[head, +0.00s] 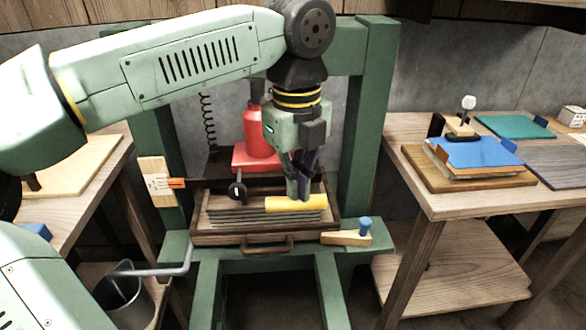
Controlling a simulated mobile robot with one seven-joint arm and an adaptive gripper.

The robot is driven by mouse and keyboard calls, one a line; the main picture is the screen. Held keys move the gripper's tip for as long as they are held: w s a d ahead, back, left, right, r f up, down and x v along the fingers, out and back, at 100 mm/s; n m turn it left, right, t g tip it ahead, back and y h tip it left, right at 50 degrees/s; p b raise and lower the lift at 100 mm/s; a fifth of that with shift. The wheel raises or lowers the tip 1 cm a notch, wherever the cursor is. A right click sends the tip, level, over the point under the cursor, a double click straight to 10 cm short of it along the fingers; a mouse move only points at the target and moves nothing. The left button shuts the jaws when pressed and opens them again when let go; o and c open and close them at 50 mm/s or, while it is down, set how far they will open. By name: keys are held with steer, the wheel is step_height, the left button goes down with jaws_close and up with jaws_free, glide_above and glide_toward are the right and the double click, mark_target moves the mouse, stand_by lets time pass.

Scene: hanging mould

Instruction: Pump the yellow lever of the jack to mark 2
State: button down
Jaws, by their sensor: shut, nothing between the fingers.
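The red jack (258,132) stands upright on a red base inside the green frame (370,110). Its yellow lever (283,204) lies roughly level across the front, over a wooden tray of grey strips. My gripper (303,196) points down with its fingers shut and empty. The fingertips are at the yellow lever's right part and overlap it in view; I cannot tell if they press on it. A wooden board with a white mark plate (156,186) stands at the left, with an orange pointer (177,183) against it. The marks are too small to read.
The wooden tray (262,238) has a front handle. A wooden block with a blue knob (350,235) sits to its right. A metal bucket (125,295) and a bent grey bar (165,270) are at lower left. The right bench (440,205) holds boards and a blue sheet.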

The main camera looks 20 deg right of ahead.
step_height(320, 180, down, 11)
steer(key=b, duration=0.8)
step_height(320, 180, up, 16)
steer(key=p, duration=1.2)
steer(key=shift+f+p, duration=0.1)
steer(key=shift+p, duration=0.3)
steer(key=shift+f, duration=0.1)
stand_by(1.4)
steer(key=shift+f, duration=0.1)
step_height(320, 180, down, 16)
steer(key=b, duration=1.3)
step_height(320, 180, up, 16)
steer(key=p, duration=1.3)
